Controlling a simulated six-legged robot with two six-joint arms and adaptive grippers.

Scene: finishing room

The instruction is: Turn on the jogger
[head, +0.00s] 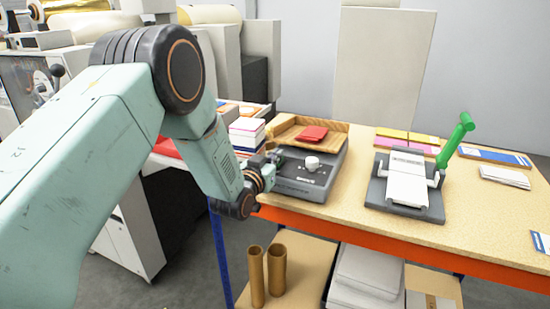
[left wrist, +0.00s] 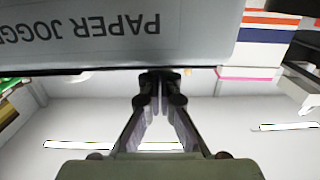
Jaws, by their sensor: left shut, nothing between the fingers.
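The paper jogger (head: 298,187) is a grey box on the table. A small green part (head: 280,160) shows at the panel's left end, partly hidden by my gripper. My left gripper (head: 276,157) is shut and empty at that end. In the left wrist view, my fingertips (left wrist: 160,76) are together at the edge of the jogger's grey face (left wrist: 120,35), whose lettering appears upside down. I cannot tell whether they touch.
A grey device with a green lever (head: 455,140) stands to the right on the table (head: 350,215). Paper stacks (head: 247,130) lie left of the jogger. Cardboard tubes (head: 266,275) stand on the shelf below. The table's right front is mostly clear.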

